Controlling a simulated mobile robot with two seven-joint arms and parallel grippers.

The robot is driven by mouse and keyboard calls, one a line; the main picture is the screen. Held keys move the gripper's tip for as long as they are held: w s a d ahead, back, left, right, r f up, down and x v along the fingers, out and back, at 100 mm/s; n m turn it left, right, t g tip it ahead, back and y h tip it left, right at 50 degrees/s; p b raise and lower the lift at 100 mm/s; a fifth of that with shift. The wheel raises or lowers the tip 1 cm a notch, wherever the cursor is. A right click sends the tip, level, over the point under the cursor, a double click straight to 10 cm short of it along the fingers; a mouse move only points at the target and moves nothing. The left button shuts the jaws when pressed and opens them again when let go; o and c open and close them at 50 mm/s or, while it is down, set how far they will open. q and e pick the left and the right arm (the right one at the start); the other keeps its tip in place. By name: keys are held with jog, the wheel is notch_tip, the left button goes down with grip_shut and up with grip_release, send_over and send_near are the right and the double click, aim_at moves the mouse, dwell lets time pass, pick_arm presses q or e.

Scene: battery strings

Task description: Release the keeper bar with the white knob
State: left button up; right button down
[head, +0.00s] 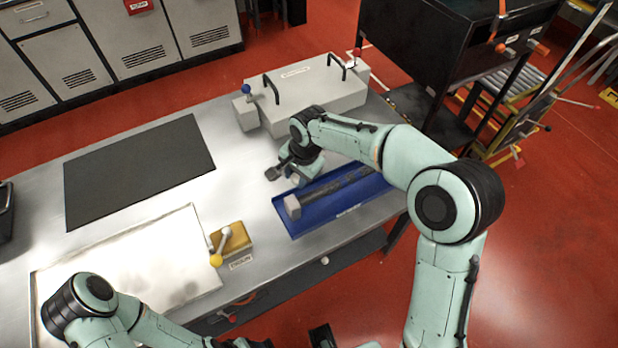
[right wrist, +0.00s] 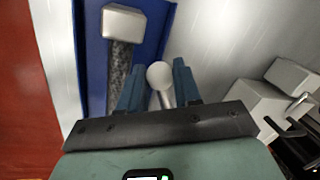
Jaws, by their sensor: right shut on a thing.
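My right gripper (head: 276,172) is low over the bench between the blue tray and the grey box. In the right wrist view its two blue fingers (right wrist: 158,84) are on either side of a white ball knob (right wrist: 160,74) on a short pale stem, and it is shut on it. The lower stem and any bar it belongs to are hidden behind the gripper. In the head view my gripper hides this knob. My left arm is at the lower left; its fingers cannot be made out at the bottom edge.
The blue tray (head: 289,222) holds a dark strip with a grey block (head: 292,207). The grey box (head: 310,97) has two black handles and a blue knob (head: 247,89). A yellow block (head: 236,238) carries a yellow-knobbed lever (head: 216,260). A dark mat (head: 140,170) lies bare.

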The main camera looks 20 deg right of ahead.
pick_arm(q)
jog(key=r+p, duration=0.1)
jog(key=w+r+p, duration=0.1)
jog(key=r+p, duration=0.1)
jog(key=shift+w+r, duration=0.3)
pick_arm(e)
jog(key=w+a+m+h, duration=0.1)
jog(key=w+a+m, duration=0.1)
jog(key=w+m, duration=0.5)
jog(key=shift+w+r+m+t, duration=0.2)
jog(key=shift+m+t, duration=0.1)
jog(key=shift+m, duration=0.2)
jog(key=c, duration=0.8)
grip_release()
jog(key=shift+w, duration=0.1)
jog(key=shift+w+f, duration=0.1)
jog(key=shift+f, duration=0.05)
pick_arm(q)
jog(key=shift+w, duration=0.15)
pick_arm(e)
jog(key=shift+a, duration=0.1)
